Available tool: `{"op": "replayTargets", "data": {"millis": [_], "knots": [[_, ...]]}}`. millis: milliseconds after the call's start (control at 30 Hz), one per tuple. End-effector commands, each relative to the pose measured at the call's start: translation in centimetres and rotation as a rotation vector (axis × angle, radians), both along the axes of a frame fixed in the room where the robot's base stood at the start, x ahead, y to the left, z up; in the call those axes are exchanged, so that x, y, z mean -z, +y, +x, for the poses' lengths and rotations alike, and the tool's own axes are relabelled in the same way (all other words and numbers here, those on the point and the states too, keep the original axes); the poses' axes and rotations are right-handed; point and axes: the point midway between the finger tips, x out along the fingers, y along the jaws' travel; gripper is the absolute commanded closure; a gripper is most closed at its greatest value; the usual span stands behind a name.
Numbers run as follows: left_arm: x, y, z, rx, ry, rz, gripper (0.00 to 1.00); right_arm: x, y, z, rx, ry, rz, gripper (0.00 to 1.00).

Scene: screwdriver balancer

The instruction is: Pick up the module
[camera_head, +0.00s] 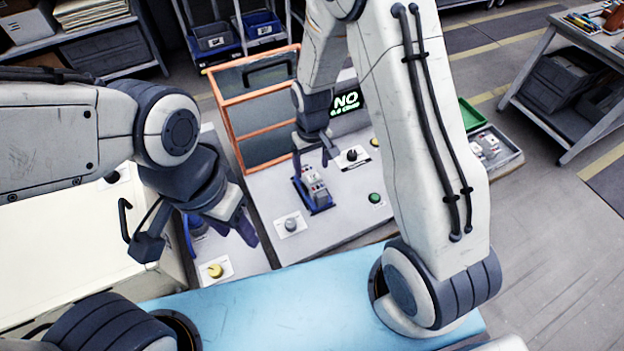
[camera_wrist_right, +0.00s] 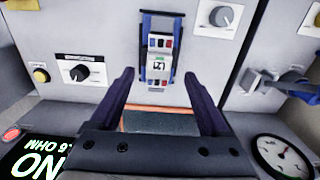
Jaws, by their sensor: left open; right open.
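The module (camera_head: 315,188), a small light-grey block with red and dark parts on its face, sits in a blue cradle (camera_head: 322,208) on the grey bench panel. In the right wrist view the module (camera_wrist_right: 160,56) is upright at the top centre, between the cradle's two dark side rails. My right gripper (camera_head: 313,158) is open and empty, just behind and above the module. Its two fingers (camera_wrist_right: 160,80) point towards the module with a gap between them. My left gripper (camera_head: 218,230) is open and empty at the left, over the panel near a yellow knob.
A lit "NO" display (camera_head: 346,101) stands behind the panel, beside an orange-framed guard (camera_head: 228,120). Knobs, including a yellow one (camera_head: 215,270), and a green button (camera_head: 375,198) surround the cradle. A grey tray (camera_head: 513,158) with more modules lies at right.

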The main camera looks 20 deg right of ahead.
Motion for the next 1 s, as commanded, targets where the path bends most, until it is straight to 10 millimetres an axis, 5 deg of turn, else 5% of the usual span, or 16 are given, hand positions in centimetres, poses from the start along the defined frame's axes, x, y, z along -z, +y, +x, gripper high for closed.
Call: {"op": "replayTargets", "data": {"millis": [400,700,900,1000], "knots": [[-2.1,0.0,0.0,-0.001,0.0,0.0,0.5,4.5,-0.2,0.0,0.0,0.003,-0.001,0.2],[-2.1,0.0,0.0,-0.001,0.0,0.0,0.5,5.0,-0.2,0.1,0.0,0.0,0.0,0.2],[-2.1,0.0,0.0,-0.001,0.0,0.0,0.5,5.0,-0.2,0.1,0.0,0.001,0.0,0.96],[-2.1,0.0,0.0,-0.001,0.0,0.0,0.5,4.9,-0.2,0.1,0.0,0.001,0.0,1.0]]}}
